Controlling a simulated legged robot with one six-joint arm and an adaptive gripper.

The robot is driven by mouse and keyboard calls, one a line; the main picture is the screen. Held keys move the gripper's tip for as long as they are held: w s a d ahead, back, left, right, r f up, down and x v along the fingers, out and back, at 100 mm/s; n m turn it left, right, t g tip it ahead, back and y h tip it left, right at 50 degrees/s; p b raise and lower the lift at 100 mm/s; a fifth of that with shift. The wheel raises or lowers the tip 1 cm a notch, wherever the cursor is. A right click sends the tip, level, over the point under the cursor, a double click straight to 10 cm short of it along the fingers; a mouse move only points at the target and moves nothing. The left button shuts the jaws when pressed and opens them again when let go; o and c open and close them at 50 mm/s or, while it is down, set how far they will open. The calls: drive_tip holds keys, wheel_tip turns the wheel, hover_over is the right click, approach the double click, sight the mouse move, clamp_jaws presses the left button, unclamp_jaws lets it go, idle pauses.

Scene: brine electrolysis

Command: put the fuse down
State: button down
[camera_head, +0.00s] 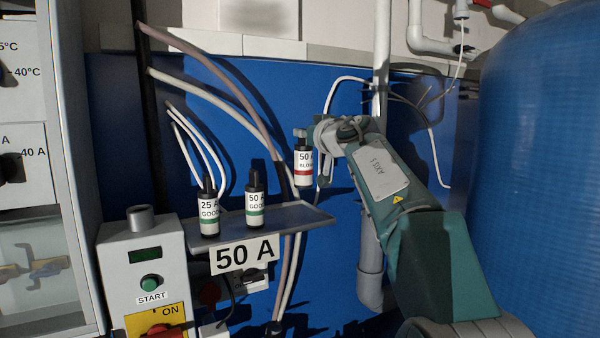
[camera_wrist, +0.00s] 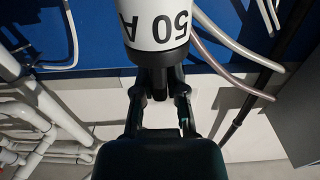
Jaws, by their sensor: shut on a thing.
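A black fuse (camera_head: 303,160) with a white label reading "50 A" and a red band, its lower word seeming to read "BLOWN", hangs upright in my gripper (camera_head: 302,134). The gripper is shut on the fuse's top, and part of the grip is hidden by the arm. In the wrist view the same fuse (camera_wrist: 155,28) fills the top middle, its label upside down, with my gripper (camera_wrist: 158,90) around its narrow end. The fuse is above and near the right end of a grey shelf (camera_head: 312,216), apart from it.
On the shelf stand a "25 A GOOD" fuse (camera_head: 208,208) and a "50 A GOOD" fuse (camera_head: 255,200), both green-banded. A "50 A" sign (camera_head: 245,254) is on the shelf's front. The shelf's right end is clear. A start box (camera_head: 145,265) stands left; a blue tank (camera_head: 535,170) right. Cables hang behind.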

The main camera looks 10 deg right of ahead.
drive_tip(key=w+f, duration=0.5)
drive_tip(key=f, duration=0.3)
drive_tip(key=shift+f, duration=0.4)
drive_tip(key=c, duration=0.7)
unclamp_jaws()
drive_tip(key=shift+f, duration=0.1)
drive_tip(key=v, duration=1.2)
drive_tip(key=shift+s, duration=0.1)
